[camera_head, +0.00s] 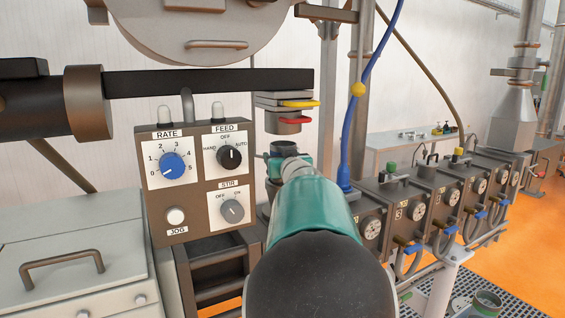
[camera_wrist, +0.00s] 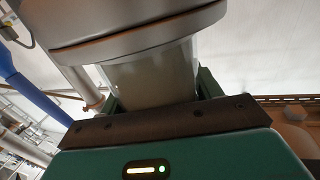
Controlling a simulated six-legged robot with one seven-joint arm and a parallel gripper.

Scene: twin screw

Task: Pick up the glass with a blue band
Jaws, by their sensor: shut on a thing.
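My gripper (camera_wrist: 160,88) is shut in the wrist view, its two dark green fingers on either side of a pale, cloudy cylinder (camera_wrist: 152,78), which appears to be the glass. No blue band shows on it there. A wide grey metal part (camera_wrist: 140,32) covers its upper end. In the head view, a small dark blue rim (camera_head: 287,147) shows at the far end of my teal and black arm, below the outlet with red and yellow handles (camera_head: 290,107). My arm hides most of the gripper and glass there.
A control box (camera_head: 198,180) with RATE, FEED and STIR knobs stands just left of my arm. A blue hose (camera_head: 365,90) rises close on the right, above a row of gauged units (camera_head: 410,205). A black bar (camera_head: 210,82) crosses above.

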